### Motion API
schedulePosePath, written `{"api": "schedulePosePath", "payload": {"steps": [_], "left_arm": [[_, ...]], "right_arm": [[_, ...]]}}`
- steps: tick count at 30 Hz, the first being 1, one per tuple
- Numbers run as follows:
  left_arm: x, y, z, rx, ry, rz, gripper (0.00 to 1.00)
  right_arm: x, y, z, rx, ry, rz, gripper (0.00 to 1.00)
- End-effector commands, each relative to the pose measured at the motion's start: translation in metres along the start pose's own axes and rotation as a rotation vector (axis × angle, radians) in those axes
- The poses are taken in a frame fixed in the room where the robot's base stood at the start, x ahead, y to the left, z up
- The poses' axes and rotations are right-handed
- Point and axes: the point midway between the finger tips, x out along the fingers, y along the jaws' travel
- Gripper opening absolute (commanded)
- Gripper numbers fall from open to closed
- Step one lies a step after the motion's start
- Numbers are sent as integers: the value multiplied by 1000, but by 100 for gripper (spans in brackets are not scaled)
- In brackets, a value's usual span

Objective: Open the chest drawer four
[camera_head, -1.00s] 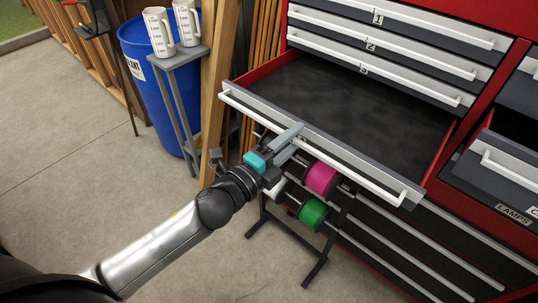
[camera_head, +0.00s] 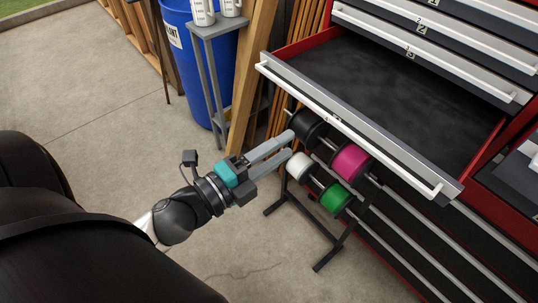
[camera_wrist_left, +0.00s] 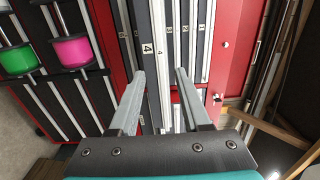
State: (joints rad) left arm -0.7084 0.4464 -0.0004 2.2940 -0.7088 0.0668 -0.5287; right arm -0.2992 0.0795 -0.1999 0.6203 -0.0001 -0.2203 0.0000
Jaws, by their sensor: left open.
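Chest drawer four (camera_head: 405,98) is pulled well out of the red tool chest, and its dark inside looks empty. Its long white handle (camera_head: 345,127) runs along the grey front, apart from my gripper. My left gripper (camera_head: 287,145) is open and empty, in front of and below the handle in the head view. In the left wrist view, the drawer front with its label 4 (camera_wrist_left: 147,48) shows beyond and between the open fingers (camera_wrist_left: 160,75). My right gripper is not in view.
A rack with black, white, magenta (camera_head: 350,162) and green (camera_head: 335,198) spools stands below the drawer, near my left fingers. A blue barrel (camera_head: 180,45), a grey stand (camera_head: 213,30) with white jugs and timber stand at left. Floor is clear in front.

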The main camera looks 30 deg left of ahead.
Motion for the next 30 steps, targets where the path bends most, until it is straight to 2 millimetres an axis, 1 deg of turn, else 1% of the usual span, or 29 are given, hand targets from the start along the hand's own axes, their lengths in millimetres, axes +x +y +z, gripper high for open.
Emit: {"api": "schedulePosePath", "payload": {"steps": [3,9,26,29,30], "left_arm": [[-12,1,0,-2,-2,1,48],[-22,0,0,0,0,0,48],[-24,0,0,0,0,0,48],[-24,6,2,-13,-8,9,48],[-23,13,5,-29,-19,22,48]], "right_arm": [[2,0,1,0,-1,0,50],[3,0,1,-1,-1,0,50],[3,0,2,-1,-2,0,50],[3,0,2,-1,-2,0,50],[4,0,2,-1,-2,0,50]]}}
